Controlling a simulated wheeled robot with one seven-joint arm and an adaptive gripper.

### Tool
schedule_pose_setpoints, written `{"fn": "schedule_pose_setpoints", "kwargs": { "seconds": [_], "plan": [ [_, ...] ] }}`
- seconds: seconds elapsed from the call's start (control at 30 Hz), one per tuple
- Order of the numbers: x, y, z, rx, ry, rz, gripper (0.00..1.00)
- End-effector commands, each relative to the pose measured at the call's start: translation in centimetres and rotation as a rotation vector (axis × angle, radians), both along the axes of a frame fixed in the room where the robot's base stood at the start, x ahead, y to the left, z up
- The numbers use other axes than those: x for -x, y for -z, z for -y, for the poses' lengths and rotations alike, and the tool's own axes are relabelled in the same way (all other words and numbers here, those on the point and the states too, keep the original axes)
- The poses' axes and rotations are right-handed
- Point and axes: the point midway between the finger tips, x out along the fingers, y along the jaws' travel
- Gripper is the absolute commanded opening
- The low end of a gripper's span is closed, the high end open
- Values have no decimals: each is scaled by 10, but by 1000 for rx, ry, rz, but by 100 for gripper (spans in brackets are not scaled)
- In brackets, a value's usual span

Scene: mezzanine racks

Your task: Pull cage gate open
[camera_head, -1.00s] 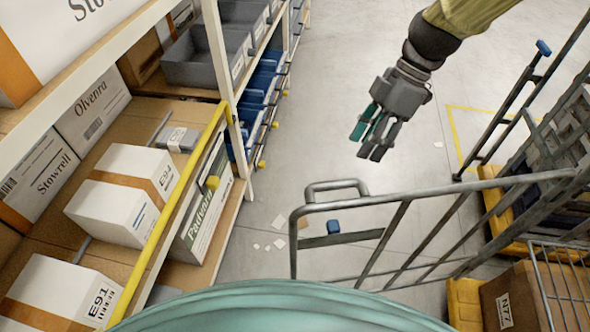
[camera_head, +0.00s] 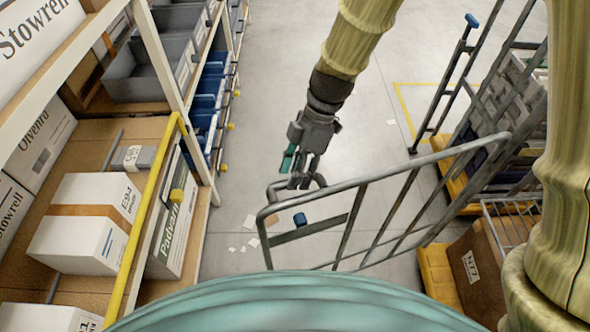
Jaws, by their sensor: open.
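The cage gate (camera_head: 405,168) is a grey tubular frame with slanted bars, reaching left from the cage (camera_head: 510,95) at the right. Its free end is at lower centre, with a looped handle (camera_head: 272,188) on the top rail and a blue latch piece (camera_head: 300,219) on a lower bar. My gripper (camera_head: 299,183) is open, its fingers pointing down at the loop handle. The fingertips overlap the loop in the picture. I cannot tell whether they touch it or sit just behind it. One finger shows a teal pad.
A rack with a yellow rail (camera_head: 152,215) and white boxes (camera_head: 85,222) stands along the left. A cart with a yellow base (camera_head: 437,280) and a brown box (camera_head: 473,262) is at the lower right. Paper scraps (camera_head: 248,222) lie on the floor. Open floor lies beyond the gate.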

Motion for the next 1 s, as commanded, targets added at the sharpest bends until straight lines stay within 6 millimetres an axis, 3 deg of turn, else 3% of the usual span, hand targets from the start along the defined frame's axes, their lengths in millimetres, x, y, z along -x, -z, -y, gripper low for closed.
{"fn": "schedule_pose_setpoints", "kwargs": {
  "seconds": [0.43,0.67,0.87,1.0],
  "plan": [
    [3,7,-2,0,0,-1,42],
    [2,6,-2,0,0,-1,0],
    [2,6,-2,0,2,-1,0],
    [-12,6,3,-3,35,2,0]
  ]
}}
